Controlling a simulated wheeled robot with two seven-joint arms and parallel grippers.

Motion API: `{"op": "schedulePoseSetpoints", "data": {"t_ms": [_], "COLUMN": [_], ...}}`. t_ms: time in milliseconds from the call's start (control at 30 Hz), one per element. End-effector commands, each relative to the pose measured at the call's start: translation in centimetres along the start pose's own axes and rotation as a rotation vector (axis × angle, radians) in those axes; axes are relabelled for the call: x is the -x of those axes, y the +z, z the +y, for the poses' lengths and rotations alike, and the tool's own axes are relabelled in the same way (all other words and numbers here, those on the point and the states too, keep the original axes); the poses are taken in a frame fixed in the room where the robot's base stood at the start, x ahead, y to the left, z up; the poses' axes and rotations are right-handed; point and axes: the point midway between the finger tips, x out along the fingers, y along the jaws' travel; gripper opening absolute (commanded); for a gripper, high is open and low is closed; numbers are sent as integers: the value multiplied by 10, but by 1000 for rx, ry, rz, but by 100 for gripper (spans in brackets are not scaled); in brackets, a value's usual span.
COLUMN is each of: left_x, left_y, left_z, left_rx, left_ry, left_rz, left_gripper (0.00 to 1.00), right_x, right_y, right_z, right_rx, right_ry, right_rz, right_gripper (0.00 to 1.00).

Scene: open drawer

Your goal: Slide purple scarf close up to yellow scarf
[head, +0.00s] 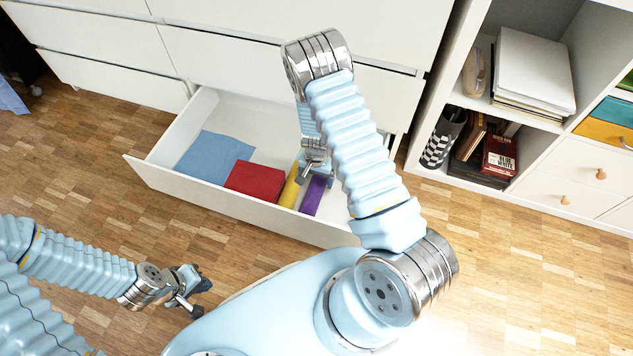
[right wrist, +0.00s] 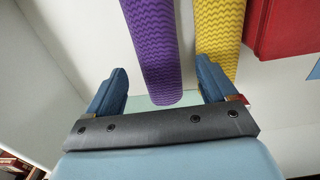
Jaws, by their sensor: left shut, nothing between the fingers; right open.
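The purple scarf (head: 313,195) is a rolled strip in the open drawer, to the right of the yellow scarf (head: 289,190). In the right wrist view a narrow strip of drawer floor shows between the purple scarf (right wrist: 150,45) and the yellow scarf (right wrist: 219,38), so they are apart. My right gripper (right wrist: 161,84) is open, with the purple scarf's near end between its fingers. Its right finger overlaps the yellow scarf's near end in that view; contact cannot be told. In the head view my right gripper (head: 312,174) partly hides both scarves. My left gripper (head: 196,292) is shut and empty, outside the drawer.
A red box-like item (head: 255,181) lies left of the yellow scarf, and a folded blue cloth (head: 212,157) lies further left. The drawer's front wall (head: 225,198) runs along the near side. In the right wrist view, bare drawer floor (right wrist: 75,30) lies left of the purple scarf.

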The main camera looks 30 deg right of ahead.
Motion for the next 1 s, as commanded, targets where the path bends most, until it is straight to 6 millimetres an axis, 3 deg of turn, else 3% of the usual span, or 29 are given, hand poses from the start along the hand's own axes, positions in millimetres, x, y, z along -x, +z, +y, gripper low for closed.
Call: {"op": "schedulePoseSetpoints", "data": {"t_ms": [33, 200, 400, 600, 1000], "left_x": [5, 12, 18, 19, 19], "left_y": [0, -1, -1, -2, -2], "left_z": [2, 3, 4, 5, 5], "left_rx": [0, 1, 1, 1, 2], "left_ry": [-1, -2, -4, -5, -5], "left_rz": [1, 3, 5, 6, 6], "left_gripper": [0, 0, 0, 0, 0], "right_x": [16, 55, 87, 99, 99], "right_y": [0, 0, 0, 0, 0], "right_z": [-1, -1, 0, 0, 0], "right_rx": [1, 1, 1, 0, -1], "right_ry": [-2, -2, -1, 1, 1], "right_rz": [1, 2, 0, -1, -1], "right_gripper": [85, 85, 85, 85, 85]}}
